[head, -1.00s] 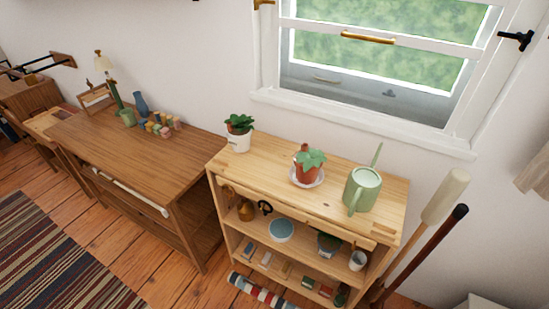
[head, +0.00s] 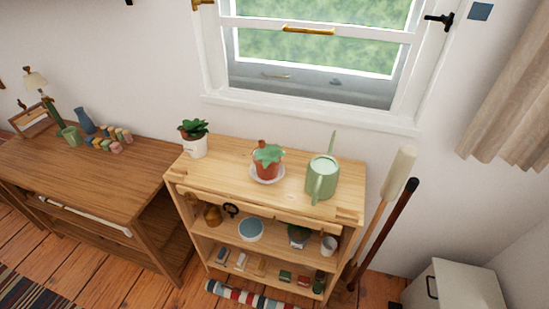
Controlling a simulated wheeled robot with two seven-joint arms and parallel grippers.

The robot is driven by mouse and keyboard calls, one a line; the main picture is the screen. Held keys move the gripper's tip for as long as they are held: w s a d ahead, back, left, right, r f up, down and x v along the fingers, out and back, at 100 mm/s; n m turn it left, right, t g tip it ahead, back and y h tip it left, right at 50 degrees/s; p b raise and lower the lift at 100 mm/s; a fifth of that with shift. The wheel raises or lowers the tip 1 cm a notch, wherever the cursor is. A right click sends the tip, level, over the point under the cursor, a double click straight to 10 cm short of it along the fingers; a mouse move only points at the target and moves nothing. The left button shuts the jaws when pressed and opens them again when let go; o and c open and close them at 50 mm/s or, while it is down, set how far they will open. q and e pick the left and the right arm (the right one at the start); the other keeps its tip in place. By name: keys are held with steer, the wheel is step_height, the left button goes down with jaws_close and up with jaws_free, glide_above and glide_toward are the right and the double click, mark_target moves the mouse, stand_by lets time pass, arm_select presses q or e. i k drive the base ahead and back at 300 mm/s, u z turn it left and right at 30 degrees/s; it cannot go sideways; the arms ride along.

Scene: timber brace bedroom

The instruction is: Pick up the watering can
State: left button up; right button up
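The watering can (head: 322,179) is pale green with a thin upright spout and a handle on its near side. It stands upright on the right part of the top of the light wooden shelf unit (head: 222,171), below the window. Neither of my grippers shows in the head view.
A terracotta pot with a green plant (head: 267,160) stands on a saucer left of the can. A white potted plant (head: 194,139) is at the shelf's left end. Long-handled tools (head: 385,230) lean at its right. A brown desk (head: 110,185) stands left, a white cabinet (head: 452,287) at lower right.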

mark_target(324, 170)
steer(key=u, duration=2.25)
steer(key=i, duration=1.4)
steer(key=z, duration=3.1)
